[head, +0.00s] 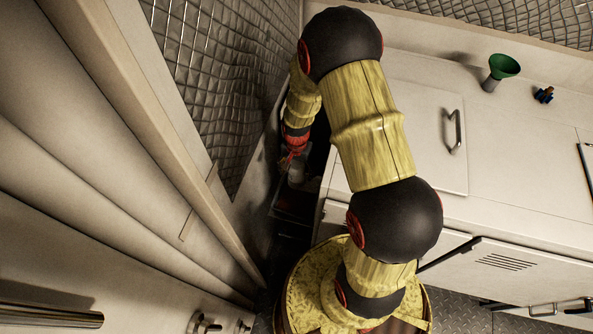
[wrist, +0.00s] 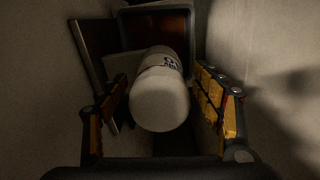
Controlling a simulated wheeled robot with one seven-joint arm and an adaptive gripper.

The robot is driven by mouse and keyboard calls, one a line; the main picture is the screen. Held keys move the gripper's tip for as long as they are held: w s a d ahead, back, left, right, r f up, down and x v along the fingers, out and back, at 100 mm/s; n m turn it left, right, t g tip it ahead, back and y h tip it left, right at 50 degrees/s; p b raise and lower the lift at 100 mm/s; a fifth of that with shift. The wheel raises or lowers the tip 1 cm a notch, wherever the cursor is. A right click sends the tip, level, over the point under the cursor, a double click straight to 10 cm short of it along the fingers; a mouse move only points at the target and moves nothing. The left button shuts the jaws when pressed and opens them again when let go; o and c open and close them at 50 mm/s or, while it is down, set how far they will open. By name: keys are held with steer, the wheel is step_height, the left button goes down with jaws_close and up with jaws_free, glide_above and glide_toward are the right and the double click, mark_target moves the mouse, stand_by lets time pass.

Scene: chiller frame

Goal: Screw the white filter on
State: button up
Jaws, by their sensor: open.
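The white filter (wrist: 160,95) is a rounded white cylinder with dark lettering near its far end. In the wrist view it lies between the two fingers of my gripper (wrist: 168,110). The gripper is open, with a dark gap showing on the filter's right side; the left finger is close to it. In the head view the filter (head: 296,173) is a small pale shape below my gripper (head: 294,152), deep in the narrow gap at the left of the cabinet. Whether the filter's far end is seated on anything is hidden.
A dark open box (wrist: 158,20) lies behind the filter. Pale walls close in on both sides. A mesh-covered wall (head: 225,80) stands at the left.

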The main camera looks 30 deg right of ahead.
steer(key=shift+r, duration=0.1)
step_height(320, 180, up, 12)
steer(key=shift+f, duration=0.1)
stand_by(0.4)
step_height(320, 180, up, 10)
steer(key=s+a+n+t+b, duration=0.1)
steer(key=a+n, duration=0.1)
steer(key=a, duration=0.1)
steer(key=s+a+r+n+t+b, duration=0.1)
steer(key=s+a+r+n+t, duration=0.1)
steer(key=s+r, duration=0.5)
steer(key=s+a+r+n+t+b, duration=0.2)
steer(key=s+a+r+n, duration=0.2)
steer(key=s+r+n, duration=0.2)
steer(key=s+r, duration=0.2)
steer(key=s, duration=0.1)
steer(key=shift+s+r+t, duration=0.15)
steer(key=shift+r+t, duration=0.1)
steer(key=shift+t, duration=0.05)
steer(key=shift+a, duration=0.1)
steer(key=shift+c, duration=0.8)
